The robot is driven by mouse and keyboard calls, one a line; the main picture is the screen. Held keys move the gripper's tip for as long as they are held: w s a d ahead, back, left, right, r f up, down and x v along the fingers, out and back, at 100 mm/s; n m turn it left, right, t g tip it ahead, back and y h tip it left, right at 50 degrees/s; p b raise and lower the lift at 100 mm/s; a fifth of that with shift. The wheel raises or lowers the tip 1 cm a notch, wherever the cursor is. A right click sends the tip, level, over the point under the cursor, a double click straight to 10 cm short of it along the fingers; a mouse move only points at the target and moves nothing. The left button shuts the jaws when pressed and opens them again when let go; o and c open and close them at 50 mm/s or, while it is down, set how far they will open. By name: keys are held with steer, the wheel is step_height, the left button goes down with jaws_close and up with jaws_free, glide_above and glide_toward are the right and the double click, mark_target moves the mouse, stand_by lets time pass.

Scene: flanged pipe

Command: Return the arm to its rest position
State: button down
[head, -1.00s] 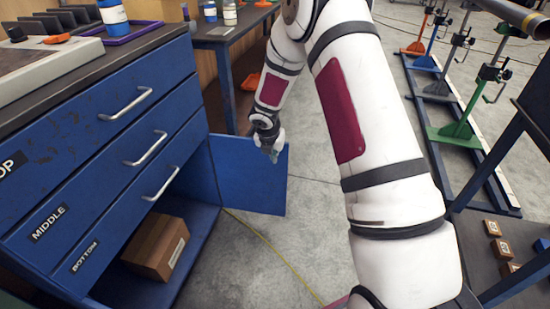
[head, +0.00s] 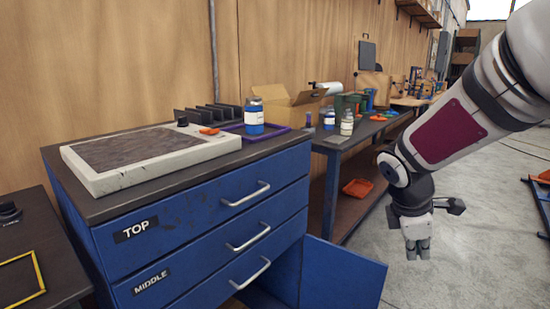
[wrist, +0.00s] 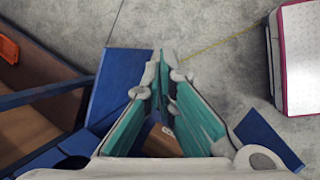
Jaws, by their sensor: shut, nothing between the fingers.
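My gripper (head: 417,252) hangs pointing down at the end of my white and maroon arm, at the right of the head view. It is shut and empty, in the air over the concrete floor, to the right of the blue cabinet's open door (head: 342,276). In the wrist view my gripper (wrist: 165,57) shows its two teal-padded fingers coming together at the tips. A blue panel (wrist: 122,82) lies just left of the fingers there, seen from above. A brown patch shows between the finger bases; I cannot tell what it is.
The blue cabinet (head: 215,215) has its drawers shut. A workbench (head: 345,142) stands behind, with an orange bin (head: 357,187) below.

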steer(key=s+a+r+m+y, duration=0.25)
steer(key=s+m, duration=0.25)
steer(key=s, duration=0.5)
steer(key=s+a+r+m+g+y, duration=0.15)
steer(key=s+a+m, duration=0.3)
steer(key=s, duration=0.65)
steer(key=s+a+r+m+y, duration=0.1)
steer(key=s+a+r+m, duration=0.2)
steer(key=s+m, duration=0.5)
step_height(320, 180, up, 21)
steer(key=s+n+t+p, duration=0.1)
steer(key=n+t+p, duration=0.1)
steer(key=p, duration=1.8)
steer(key=shift+s+t, duration=0.4)
steer(key=shift+t, duration=0.35)
steer(key=shift+a+f+n, duration=0.1)
steer(key=shift+f+n, duration=0.05)
steer(key=shift+n, duration=0.1)
